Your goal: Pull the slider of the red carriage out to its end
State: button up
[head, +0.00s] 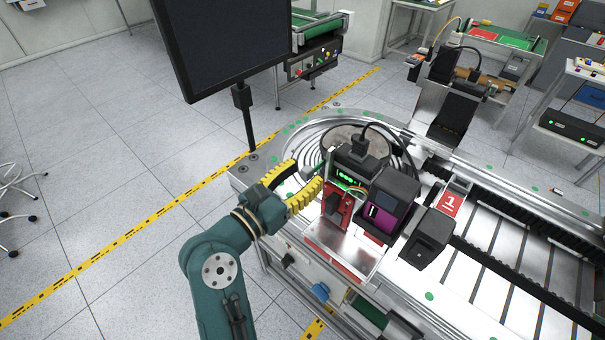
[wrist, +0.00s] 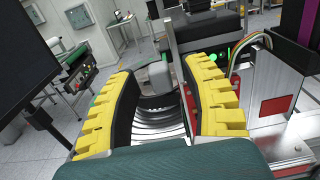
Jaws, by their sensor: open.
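The red carriage (head: 338,205) stands at the near edge of the machine, with a black unit showing green lights on top. In the wrist view, red parts (wrist: 236,84) show behind my right finger, beside a silver plate (wrist: 275,85). I cannot clearly make out which part is its slider. My gripper (head: 308,173) has yellow-padded fingers spread apart, just left of the carriage. In the wrist view, my gripper (wrist: 150,62) is open, with a grey block (wrist: 158,73) and curved tracks visible beyond the gap. Nothing is seen held.
A black box with a purple front (head: 383,216) and another black box (head: 427,238) stand right of the carriage. A red plate marked 1 (head: 452,203) lies beyond. A black monitor (head: 225,45) hangs on a post at upper left.

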jog(key=v, duration=1.2)
